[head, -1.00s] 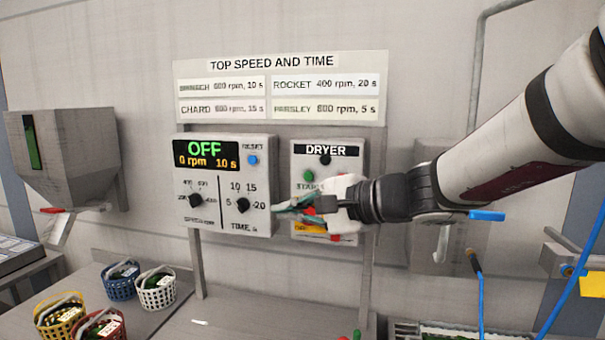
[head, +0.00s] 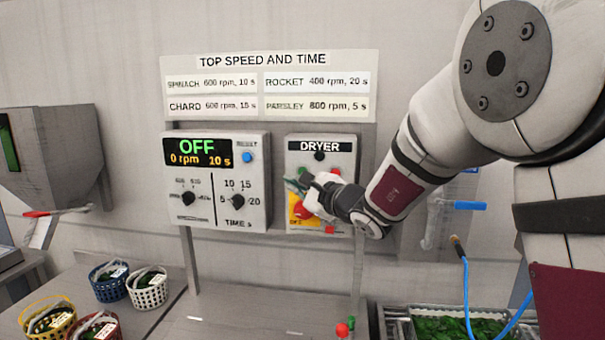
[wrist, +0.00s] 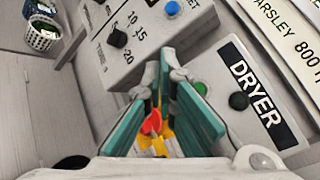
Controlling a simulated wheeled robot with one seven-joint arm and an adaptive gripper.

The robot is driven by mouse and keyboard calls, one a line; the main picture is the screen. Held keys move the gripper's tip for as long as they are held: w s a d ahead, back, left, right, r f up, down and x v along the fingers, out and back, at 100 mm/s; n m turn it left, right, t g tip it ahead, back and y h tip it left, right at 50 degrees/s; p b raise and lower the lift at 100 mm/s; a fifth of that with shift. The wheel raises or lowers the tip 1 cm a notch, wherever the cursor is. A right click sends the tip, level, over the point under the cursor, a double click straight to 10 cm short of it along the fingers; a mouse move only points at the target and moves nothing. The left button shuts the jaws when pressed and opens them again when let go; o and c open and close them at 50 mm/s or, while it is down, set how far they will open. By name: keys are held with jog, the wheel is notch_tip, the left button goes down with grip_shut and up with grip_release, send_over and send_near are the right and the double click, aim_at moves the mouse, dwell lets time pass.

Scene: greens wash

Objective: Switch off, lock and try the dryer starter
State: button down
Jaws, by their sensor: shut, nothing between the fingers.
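The dryer starter (head: 345,160) is a grey wall box labelled DRYER, with a black round part (head: 320,156) near its top. Its green button (head: 303,171) is partly covered by my fingers in the head view and shows at the right in the wrist view (wrist: 201,88). A red switch handle (head: 303,211) sits on a yellow plate marked OFF; it also shows beyond my fingers in the wrist view (wrist: 152,122). My gripper (head: 292,186) is shut and empty in front of the box, tilted. I cannot tell if it touches anything.
A control box (head: 259,178) left of the starter reads OFF, 0 rpm, 10 s. Small red and green items (head: 344,328) stand at the bench's front edge. Several baskets sit at lower left. A blue-handled valve (head: 470,205) and a tray of greens (head: 455,328) are at the right.

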jog(key=w+d+b, duration=0.1)
jog(key=w+b, duration=0.3)
jog(key=w, duration=0.4)
jog(key=shift+w+d, duration=0.3)
jog(key=shift+w, duration=0.05)
jog(key=shift+w+b, duration=0.1)
jog(key=shift+b, duration=0.2)
dwell(1.2)
jog(key=shift+w+d, duration=0.1)
jog(key=shift+w, duration=0.2)
jog(key=shift+w+d+b, duration=0.1)
jog(key=shift+w+b, duration=0.35)
jog(key=shift+b, duration=0.15)
dwell(0.7)
jog(key=shift+s, duration=0.9)
